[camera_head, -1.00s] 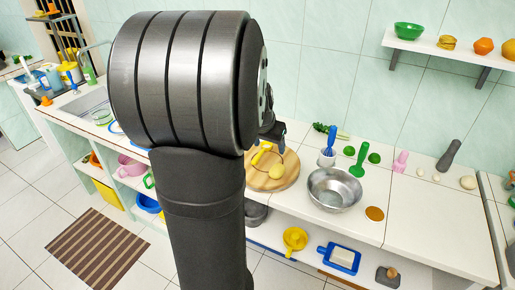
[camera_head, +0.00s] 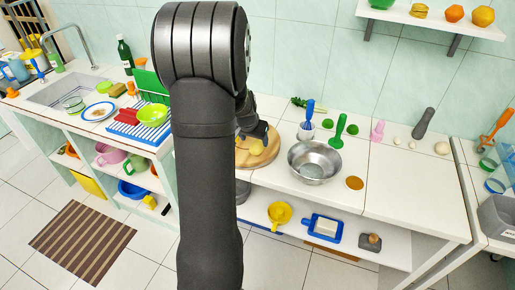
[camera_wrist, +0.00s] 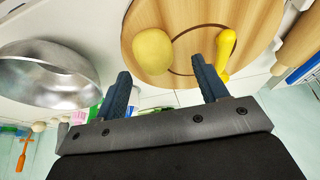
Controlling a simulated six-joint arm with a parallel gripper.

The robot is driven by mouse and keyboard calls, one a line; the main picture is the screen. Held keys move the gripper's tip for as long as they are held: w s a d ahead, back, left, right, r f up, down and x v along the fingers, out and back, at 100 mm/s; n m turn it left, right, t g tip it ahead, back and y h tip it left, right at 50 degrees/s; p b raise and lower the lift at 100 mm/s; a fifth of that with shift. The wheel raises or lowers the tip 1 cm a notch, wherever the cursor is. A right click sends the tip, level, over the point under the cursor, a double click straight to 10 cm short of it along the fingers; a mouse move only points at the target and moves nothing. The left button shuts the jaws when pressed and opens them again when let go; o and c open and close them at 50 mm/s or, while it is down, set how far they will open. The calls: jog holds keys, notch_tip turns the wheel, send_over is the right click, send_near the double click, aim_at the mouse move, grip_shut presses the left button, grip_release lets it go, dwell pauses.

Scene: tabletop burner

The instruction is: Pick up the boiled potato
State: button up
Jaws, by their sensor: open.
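The boiled potato (camera_wrist: 153,49) is a pale yellow, rounded lump lying on the round wooden board (camera_wrist: 190,12) in the wrist view. My gripper (camera_wrist: 162,84) is open and empty, with its two dark blue fingers apart. In the wrist picture the potato shows just beyond the fingertips, between their lines and nearer the left finger. In the head view my gripper (camera_head: 262,131) is over the board (camera_head: 270,153), and a yellowish shape beneath it (camera_head: 257,147) appears to be the potato, partly hidden by my arm.
A yellow-handled utensil (camera_wrist: 226,50) lies on the board beside the potato. A metal bowl (camera_head: 315,162) stands to the right of the board, with a blue-handled brush (camera_head: 309,113) and a green utensil (camera_head: 338,130) behind it.

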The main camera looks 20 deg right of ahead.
aim_at(258, 146)
jog(key=shift+s+x, duration=0.15)
jog(key=shift+x, duration=1.15)
jog(key=shift+s+x, duration=0.2)
jog(key=shift+x, duration=1.05)
jog(key=shift+d, duration=0.15)
grip_shut()
